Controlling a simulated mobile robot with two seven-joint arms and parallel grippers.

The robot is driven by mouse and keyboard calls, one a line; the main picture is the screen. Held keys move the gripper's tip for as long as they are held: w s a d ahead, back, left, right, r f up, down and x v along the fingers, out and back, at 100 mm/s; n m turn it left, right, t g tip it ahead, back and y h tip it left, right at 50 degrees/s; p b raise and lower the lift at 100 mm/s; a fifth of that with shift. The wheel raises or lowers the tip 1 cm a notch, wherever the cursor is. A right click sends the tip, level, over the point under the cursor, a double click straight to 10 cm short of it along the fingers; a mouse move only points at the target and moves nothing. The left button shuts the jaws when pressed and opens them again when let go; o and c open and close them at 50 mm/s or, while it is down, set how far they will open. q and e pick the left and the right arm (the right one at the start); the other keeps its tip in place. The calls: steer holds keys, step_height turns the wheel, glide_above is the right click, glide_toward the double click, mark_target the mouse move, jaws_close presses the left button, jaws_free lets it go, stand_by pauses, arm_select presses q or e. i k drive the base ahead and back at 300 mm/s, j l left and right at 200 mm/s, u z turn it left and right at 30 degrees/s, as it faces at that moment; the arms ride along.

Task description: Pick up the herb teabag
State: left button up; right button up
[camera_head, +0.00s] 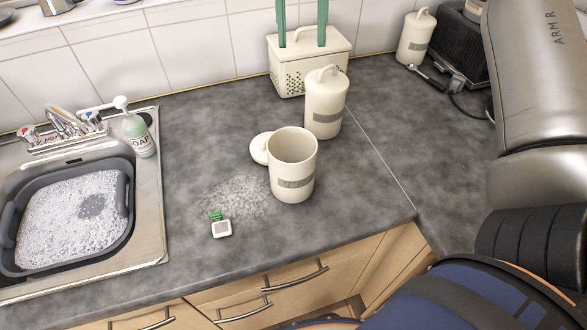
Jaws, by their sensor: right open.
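The herb teabag (222,229) lies on the dark grey counter near its front edge, left of the open canister. It is a small white square with a green tag (215,215) at its far side. Nothing covers it. My right arm (535,85) comes down along the right edge of the picture, far from the teabag. The fingers of my right gripper do not show. My left arm and gripper are not in the picture.
An open cream canister (293,180) stands right of the teabag, its lid (261,148) behind it. A closed canister (325,105) and a cream basket (288,72) stand further back. The sink (150,225) with a soapy basin (125,190) is at left.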

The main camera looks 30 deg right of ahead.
mark_target(221, 229)
steer(key=k, duration=1)
